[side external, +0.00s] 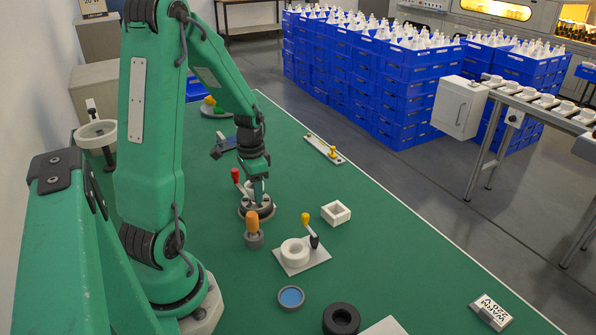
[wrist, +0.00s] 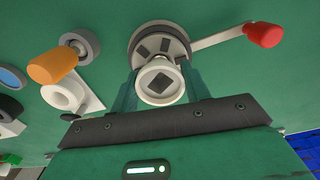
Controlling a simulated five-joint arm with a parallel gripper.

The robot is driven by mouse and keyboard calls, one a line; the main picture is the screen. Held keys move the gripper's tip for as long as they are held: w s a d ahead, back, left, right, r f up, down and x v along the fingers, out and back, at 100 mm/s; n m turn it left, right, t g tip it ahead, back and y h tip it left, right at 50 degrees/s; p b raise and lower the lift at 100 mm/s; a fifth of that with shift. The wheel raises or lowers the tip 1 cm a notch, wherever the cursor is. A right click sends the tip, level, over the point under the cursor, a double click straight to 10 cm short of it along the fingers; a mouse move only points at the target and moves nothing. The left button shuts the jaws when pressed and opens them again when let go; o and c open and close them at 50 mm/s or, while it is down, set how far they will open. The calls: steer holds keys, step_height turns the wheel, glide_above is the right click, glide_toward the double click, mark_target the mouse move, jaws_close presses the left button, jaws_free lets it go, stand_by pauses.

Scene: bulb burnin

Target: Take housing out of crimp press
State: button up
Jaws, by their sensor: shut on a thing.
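The crimp press (side external: 257,209) is a round grey base on the green table, with a red-handled lever (side external: 236,176). My gripper (side external: 260,192) points down over it. In the wrist view the press (wrist: 150,32) shows as a grey disc with dark slots, its red lever knob (wrist: 264,34) out to the right. My gripper (wrist: 160,92) is shut on the white round housing (wrist: 147,76), which has a dark square opening facing the camera. The housing overlaps the near edge of the press. I cannot tell whether it is touching the press or lifted clear. In the side view it is mostly hidden.
An orange-handled tool (side external: 252,218) stands close to the press. The table's right side is mostly clear.

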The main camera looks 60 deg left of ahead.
steer(key=shift+r, duration=1.45)
steer(key=w+d+r, duration=0.1)
steer(key=d+r, duration=0.6)
steer(key=d, duration=0.4)
steer(key=shift+w+d+r, duration=0.25)
steer(key=shift+w+r, duration=0.05)
steer(key=shift+w, duration=0.05)
steer(key=shift+r, duration=2.25)
